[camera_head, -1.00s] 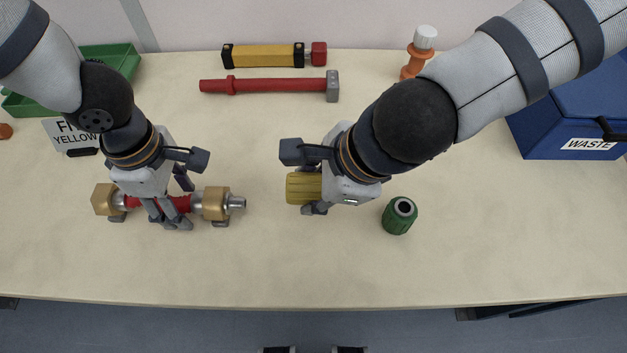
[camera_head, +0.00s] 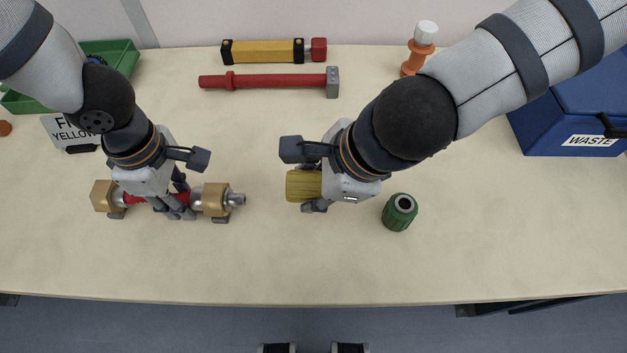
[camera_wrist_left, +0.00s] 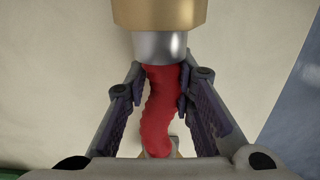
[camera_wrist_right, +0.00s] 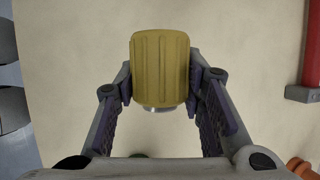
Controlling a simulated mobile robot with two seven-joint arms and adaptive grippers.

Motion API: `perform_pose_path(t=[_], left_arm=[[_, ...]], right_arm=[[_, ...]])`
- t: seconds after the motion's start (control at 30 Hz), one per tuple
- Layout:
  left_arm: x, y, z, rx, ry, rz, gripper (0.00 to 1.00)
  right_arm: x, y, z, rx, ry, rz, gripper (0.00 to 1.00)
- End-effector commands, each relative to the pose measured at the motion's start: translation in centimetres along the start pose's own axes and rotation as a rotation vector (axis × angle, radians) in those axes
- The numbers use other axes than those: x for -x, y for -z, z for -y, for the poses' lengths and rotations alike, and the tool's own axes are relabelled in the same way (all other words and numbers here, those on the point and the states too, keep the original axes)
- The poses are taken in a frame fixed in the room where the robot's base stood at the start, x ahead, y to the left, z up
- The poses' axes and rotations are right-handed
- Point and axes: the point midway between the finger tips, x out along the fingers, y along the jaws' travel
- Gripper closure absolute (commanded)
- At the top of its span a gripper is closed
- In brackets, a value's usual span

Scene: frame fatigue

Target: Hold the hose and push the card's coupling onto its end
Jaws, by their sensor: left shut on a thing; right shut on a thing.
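The hose is a short red tube (camera_wrist_left: 162,110) with brass hex collars and silver ends. It lies across the left of the table, and its bare silver tip (camera_head: 237,200) points right. My left gripper (camera_head: 176,208) is shut around the red part. A yellow ribbed coupling (camera_head: 303,186) is held by my right gripper (camera_wrist_right: 160,88), shut on its sides, to the right of the hose tip with a clear gap between. A green ribbed coupling (camera_head: 400,212) stands apart on the table, right of my right gripper. The card (camera_head: 70,132) reads YELLOW on its lower line; its upper line is partly hidden.
At the back lie a yellow-and-black tool (camera_head: 265,52) and a red bar with a grey head (camera_head: 270,82). An orange bottle with a white cap (camera_head: 420,48) stands near the blue WASTE bin (camera_head: 570,125). A green tray (camera_head: 112,55) is back left. The front table is clear.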

Motion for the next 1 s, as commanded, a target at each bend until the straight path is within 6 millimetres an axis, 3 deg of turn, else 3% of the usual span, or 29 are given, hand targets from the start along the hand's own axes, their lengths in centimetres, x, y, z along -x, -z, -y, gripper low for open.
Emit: perform_pose_path(t=[0.07, 0.1, 0.2, 0.6, 1.0], left_arm=[[0.0, 0.0, 0.0, 0.000, 0.000, 0.000, 1.00], [-0.1, 0.0, 0.0, 0.000, 0.000, 0.000, 1.00], [-0.1, 0.0, 0.0, 0.000, 0.001, 0.000, 1.00], [-0.1, 0.0, 0.0, 0.000, 0.002, 0.000, 1.00], [-0.1, 0.0, 0.1, 0.000, 0.002, 0.000, 1.00]], right_arm=[[0.0, 0.0, 0.0, 0.000, 0.000, 0.000, 0.92], [0.0, 0.0, 0.0, 0.000, 0.001, 0.000, 0.66], [0.0, 0.0, 0.0, 0.000, 0.000, 0.000, 0.84], [-2.8, 1.5, -1.5, -0.085, -0.197, -0.008, 0.84], [-3.1, 0.9, -1.5, -0.087, -0.201, -0.005, 0.84]])
